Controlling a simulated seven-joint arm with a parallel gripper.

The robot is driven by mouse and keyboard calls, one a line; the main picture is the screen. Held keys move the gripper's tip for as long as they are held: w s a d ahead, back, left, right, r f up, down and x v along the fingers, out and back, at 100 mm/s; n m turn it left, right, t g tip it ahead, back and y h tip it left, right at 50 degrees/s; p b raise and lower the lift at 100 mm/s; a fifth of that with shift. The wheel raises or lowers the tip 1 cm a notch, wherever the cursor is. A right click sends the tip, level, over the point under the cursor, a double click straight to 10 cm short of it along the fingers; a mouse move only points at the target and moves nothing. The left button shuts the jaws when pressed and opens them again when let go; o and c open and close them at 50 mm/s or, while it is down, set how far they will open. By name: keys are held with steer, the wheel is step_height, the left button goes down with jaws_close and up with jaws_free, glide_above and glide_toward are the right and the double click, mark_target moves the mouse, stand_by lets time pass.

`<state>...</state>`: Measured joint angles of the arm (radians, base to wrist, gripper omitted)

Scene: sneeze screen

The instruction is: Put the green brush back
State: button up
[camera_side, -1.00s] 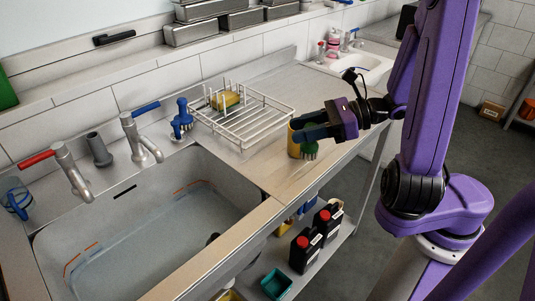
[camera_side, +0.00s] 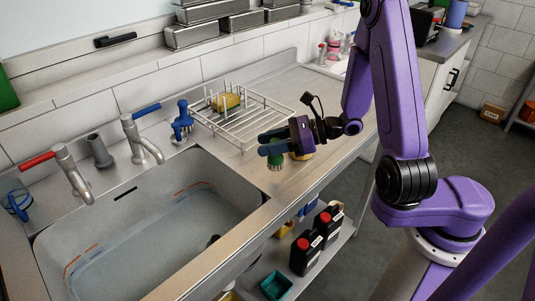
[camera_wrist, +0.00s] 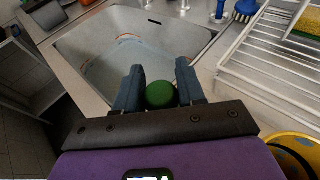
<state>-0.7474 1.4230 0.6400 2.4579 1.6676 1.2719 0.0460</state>
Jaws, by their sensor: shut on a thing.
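The green brush (camera_side: 276,159) hangs between the fingers of my gripper (camera_side: 266,144), over the worktop near the sink's right edge. In the wrist view its round green top (camera_wrist: 160,95) sits between the two dark fingertips of my gripper (camera_wrist: 158,85). The gripper is shut on it. Whether the brush's lower end touches the worktop I cannot tell. A yellow container (camera_side: 303,154) stands on the worktop just right of the brush, partly hidden by my gripper; it also shows in the wrist view (camera_wrist: 296,151) at the lower right.
A white wire rack (camera_side: 245,127) with a yellow sponge (camera_side: 227,101) stands behind my gripper. A blue brush (camera_side: 182,121) stands upright left of the rack. The sink (camera_side: 150,225) is at the left, with taps behind it. The worktop in front of the rack has free room.

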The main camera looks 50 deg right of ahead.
steer(key=shift+w+a+f, duration=0.1)
steer(key=shift+w+f, duration=0.1)
steer(key=shift+f, duration=0.75)
steer(key=shift+w+f, duration=0.15)
steer(key=shift+f, duration=0.8)
steer(key=shift+f, duration=0.15)
steer(key=o, duration=1.1)
steer(key=shift+c, duration=0.2)
